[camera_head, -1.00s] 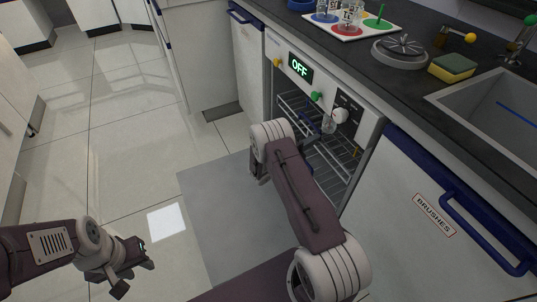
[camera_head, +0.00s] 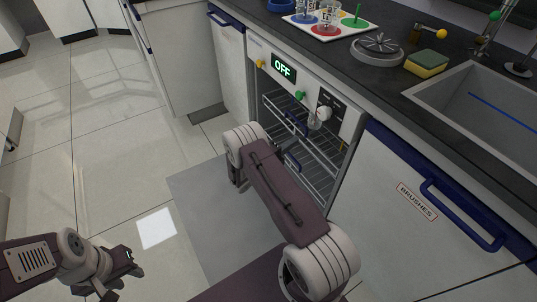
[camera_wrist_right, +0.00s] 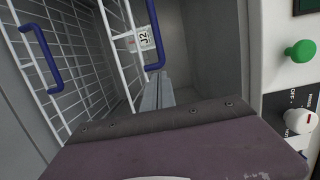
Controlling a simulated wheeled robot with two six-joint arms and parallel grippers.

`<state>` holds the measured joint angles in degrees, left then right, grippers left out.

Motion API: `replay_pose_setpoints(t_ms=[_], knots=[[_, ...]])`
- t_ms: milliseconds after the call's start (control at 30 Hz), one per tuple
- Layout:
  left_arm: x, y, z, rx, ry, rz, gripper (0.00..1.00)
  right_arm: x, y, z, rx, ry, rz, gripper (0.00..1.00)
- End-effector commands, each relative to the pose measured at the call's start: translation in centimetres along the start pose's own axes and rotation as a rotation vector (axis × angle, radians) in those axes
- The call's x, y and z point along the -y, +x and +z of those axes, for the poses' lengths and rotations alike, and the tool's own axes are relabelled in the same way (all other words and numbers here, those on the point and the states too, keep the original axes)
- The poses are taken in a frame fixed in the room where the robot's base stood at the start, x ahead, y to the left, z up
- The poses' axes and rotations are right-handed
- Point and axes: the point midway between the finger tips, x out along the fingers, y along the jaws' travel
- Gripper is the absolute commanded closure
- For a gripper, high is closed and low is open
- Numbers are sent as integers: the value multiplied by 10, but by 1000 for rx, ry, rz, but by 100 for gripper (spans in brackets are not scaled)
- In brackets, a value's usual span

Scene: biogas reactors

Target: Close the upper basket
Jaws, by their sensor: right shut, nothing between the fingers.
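The upper basket (camera_head: 277,103) is a white wire rack with a blue handle (camera_head: 294,124), inside the open washer under the counter. In the right wrist view, which is turned sideways, its wires (camera_wrist_right: 122,38) carry a "J2" label beside the blue handle (camera_wrist_right: 154,45). My right gripper (camera_wrist_right: 158,92) is shut and empty, its grey fingers pointing toward the basket's handle end; I cannot tell whether they touch it. My right arm hides this gripper in the head view. My left gripper (camera_head: 128,272) hangs over the floor at lower left, far from the basket; its jaw opening is unclear.
A lower rack with a blue handle (camera_head: 292,161) sits below. The washer panel reads "OFF" (camera_head: 283,68) and has a green button (camera_head: 300,95) and a white knob (camera_head: 323,113). The "BRUSHES" cabinet (camera_head: 400,240) stands at right. The floor at left is clear.

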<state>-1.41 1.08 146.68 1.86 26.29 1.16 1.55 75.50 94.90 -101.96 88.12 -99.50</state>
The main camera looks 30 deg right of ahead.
Motion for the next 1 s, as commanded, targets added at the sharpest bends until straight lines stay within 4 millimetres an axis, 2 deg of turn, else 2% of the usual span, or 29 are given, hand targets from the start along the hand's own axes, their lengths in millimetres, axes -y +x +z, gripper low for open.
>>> replay_pose_setpoints(t_ms=[33, 100, 300, 500, 800, 867, 967, 1000], knots=[[0, -12, -1, 0, 0, 0, 64, 6, -17, 2, 9, -3, 0, 100], [0, -19, -2, 0, 0, 0, 64, 5, -37, 2, 9, -3, 0, 100], [-1, -28, -3, 0, 0, 0, 64, 2, -77, 1, 6, -2, 1, 100], [-1, -30, -3, 0, 0, 0, 64, 0, -90, 0, 2, -2, 1, 100], [-1, -29, -3, 0, 0, 0, 64, -1, -89, -1, -2, -2, 2, 100], [-1, -29, -3, 0, 0, 0, 64, 10, -85, 4, -12, 28, 3, 100], [-1, -30, -3, 0, 0, 0, 64, 58, -76, 22, -37, 151, 5, 100], [-1, -29, -3, 0, 0, 0, 64, 86, -71, 22, -65, 205, 7, 100]])
